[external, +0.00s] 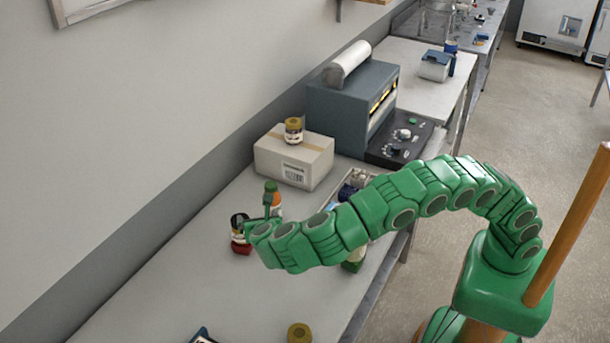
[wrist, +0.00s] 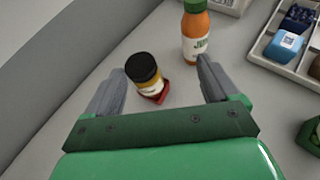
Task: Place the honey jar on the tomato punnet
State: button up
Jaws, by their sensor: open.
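A jar with a black lid, a yellow band and a white label, which I take for the honey jar (wrist: 143,70), stands between my fingers in the wrist view. A small red item, probably the tomato punnet (wrist: 158,97), shows beneath it; the jar appears to rest on it and hides most of it. In the external view the jar (external: 238,222) and the red item (external: 241,249) are left of my gripper (external: 257,219). My gripper (wrist: 161,65) is open, a finger on each side of the jar, with visible gaps.
An orange bottle (wrist: 195,35) stands close beyond my right finger. A divided tray (wrist: 262,58) with several items lies to the right. A cardboard box (external: 292,160) with a yellow-lidded jar (external: 293,131) stands farther back. The counter left of the jar is clear.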

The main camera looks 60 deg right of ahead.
jog(key=s+d+r+m+g, duration=0.2)
jog(key=d+m, duration=0.1)
jog(key=d, duration=0.7)
jog(key=s+d+r+m+g, duration=0.2)
jog(key=d+r+m, duration=0.1)
jog(key=d, duration=0.6)
jog(key=s+d+r+m+g+y, duration=0.2)
jog(key=s+d+m+g, duration=0.35)
jog(key=s+d, duration=0.85)
jog(key=s+d+m+y, duration=0.2)
jog(key=s+d+m, duration=0.2)
jog(key=s, duration=0.3)
jog(key=s+d+m+y, duration=0.1)
jog(key=s+d+m, duration=0.3)
jog(key=s, duration=0.4)
jog(key=s+f+m+y, duration=0.2)
jog(key=s+m, duration=0.1)
jog(key=s, duration=0.5)
jog(key=s+a+f+m+g+y, duration=0.1)
jog(key=s+m, duration=0.3)
jog(key=s, duration=0.4)
jog(key=shift+s+a+f+y, duration=0.25)
jog(key=shift+s+f+y, duration=0.2)
jog(key=shift+y, duration=0.15)
